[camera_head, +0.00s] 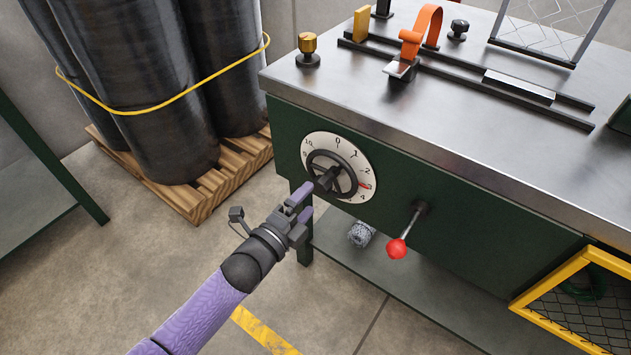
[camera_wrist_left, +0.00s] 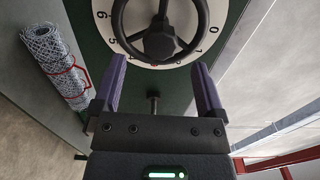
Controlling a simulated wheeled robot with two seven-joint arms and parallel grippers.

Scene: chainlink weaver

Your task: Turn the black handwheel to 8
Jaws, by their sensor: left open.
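The black handwheel (camera_head: 346,172) is mounted in front of a white numbered dial (camera_head: 361,160) on the green side of the machine. A small red mark shows at the dial's right, below the 2; I cannot read an exact setting. My left gripper (camera_head: 305,203) is open and empty, just in front of the wheel's lower left. In the left wrist view the handwheel (camera_wrist_left: 160,43) lies ahead, with its hub between the lines of the two purple fingers (camera_wrist_left: 160,75). I cannot tell whether a finger touches the rim. My right gripper is not in view.
A lever with a red knob (camera_head: 397,248) sticks out right of the dial. A wire mesh roll (camera_head: 361,233) lies on the lower shelf. Black rolls (camera_head: 150,80) stand on a pallet (camera_head: 235,178) at left. A yellow mesh guard (camera_head: 545,300) is at lower right.

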